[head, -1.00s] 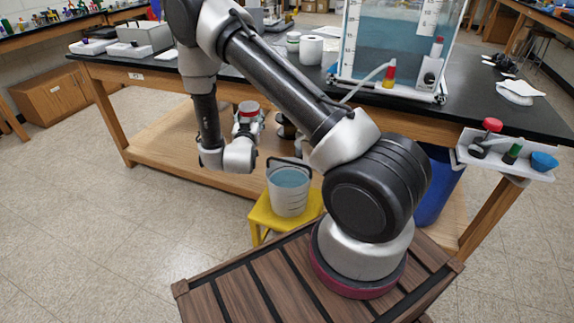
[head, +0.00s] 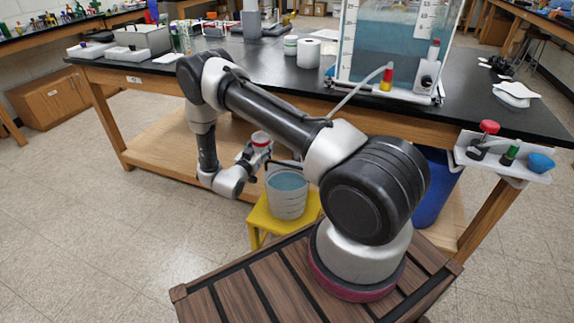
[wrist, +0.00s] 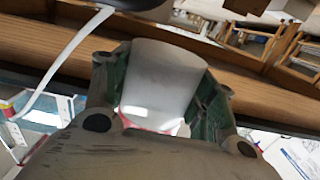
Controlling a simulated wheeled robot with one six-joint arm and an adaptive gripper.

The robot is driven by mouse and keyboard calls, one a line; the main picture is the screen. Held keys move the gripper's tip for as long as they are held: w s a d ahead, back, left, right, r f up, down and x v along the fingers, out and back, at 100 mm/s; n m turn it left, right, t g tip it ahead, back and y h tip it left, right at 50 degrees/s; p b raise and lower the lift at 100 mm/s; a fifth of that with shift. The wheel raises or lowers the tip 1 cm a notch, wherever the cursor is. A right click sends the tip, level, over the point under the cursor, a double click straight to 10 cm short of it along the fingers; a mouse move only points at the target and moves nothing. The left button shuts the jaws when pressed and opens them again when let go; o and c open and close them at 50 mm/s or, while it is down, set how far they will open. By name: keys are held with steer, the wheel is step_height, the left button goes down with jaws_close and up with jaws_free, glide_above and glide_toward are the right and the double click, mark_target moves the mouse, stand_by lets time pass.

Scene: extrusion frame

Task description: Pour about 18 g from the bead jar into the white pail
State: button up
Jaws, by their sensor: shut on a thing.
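My gripper (head: 254,154) is shut on the bead jar (head: 260,140), a small pale jar with a red band near its top. The jar leans to the right, just above and left of the pail in the head view. In the wrist view the jar (wrist: 168,78) is whitish, between greenish finger pads, with red at its lower end. Whether beads are leaving it cannot be seen. The white pail (head: 287,206) stands upright on a yellow stool, with a handle and a bluish-grey inside. Part of its upper left rim is close to the gripper.
The yellow stool (head: 262,219) stands before the black-topped bench (head: 240,52). A clear water tank (head: 385,45) with a tube and white rolls (head: 308,53) are on the bench. A blue bin (head: 435,190) is below it. The floor at left is clear.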

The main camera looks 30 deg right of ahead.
steer(key=shift+r, duration=0.1)
steer(key=shift+s+d+r+m, duration=0.3)
steer(key=shift+s+m, duration=0.05)
steer(key=shift+m, duration=0.45)
steer(key=shift+s+d+r+m, duration=0.25)
steer(key=shift+s+r+m, duration=0.05)
steer(key=shift+m, duration=0.5)
steer(key=shift+s+d+f+m, duration=0.35)
steer(key=shift+s+m, duration=0.1)
steer(key=shift+m, duration=0.45)
steer(key=shift+s+d+r+m+t+y, duration=0.35)
steer(key=shift+s+r+m, duration=0.15)
steer(key=shift+m, duration=0.4)
steer(key=shift+d+f+m, duration=0.1)
steer(key=shift+f+m, duration=0.25)
steer(key=shift+m, duration=0.35)
steer(key=shift+r+m, duration=0.45)
steer(key=shift+m, duration=0.45)
steer(key=shift+f+m, duration=0.25)
steer(key=shift+m, duration=0.65)
steer(key=shift+s+r+m, duration=0.1)
steer(key=shift+r+m, duration=0.3)
steer(key=shift+m, duration=0.3)
steer(key=shift+s+d+f+m, duration=0.15)
steer(key=shift+f+m, duration=0.1)
steer(key=shift+m, duration=0.55)
